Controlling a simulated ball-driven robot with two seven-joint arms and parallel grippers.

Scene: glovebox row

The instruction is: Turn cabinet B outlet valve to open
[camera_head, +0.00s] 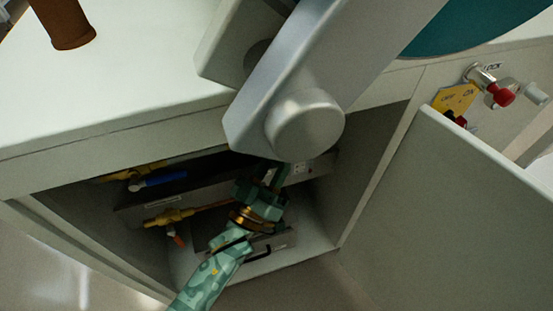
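An open cabinet (355,195) under the bench holds two brass valves. The upper valve (132,175) has a blue lever (162,180) lying roughly along the dark box beside it. The lower valve (170,216) has an orange-red handle (178,239) pointing down, and a copper-coloured pipe runs right from it. I see no label naming the cabinet or the outlet valve. My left gripper (264,180), on a green camouflage arm, is inside the cabinet, right of both valves and apart from them. Its fingers look apart and empty; their tips are partly hidden. My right gripper is out of view.
A large grey link with a round cap (305,125) covers the cabinet's upper opening. The open door (455,205) stands at right. Beyond it are a yellow ON/OFF plate (455,99) and a red knob (503,96). A brown cylinder (65,22) stands on the bench top.

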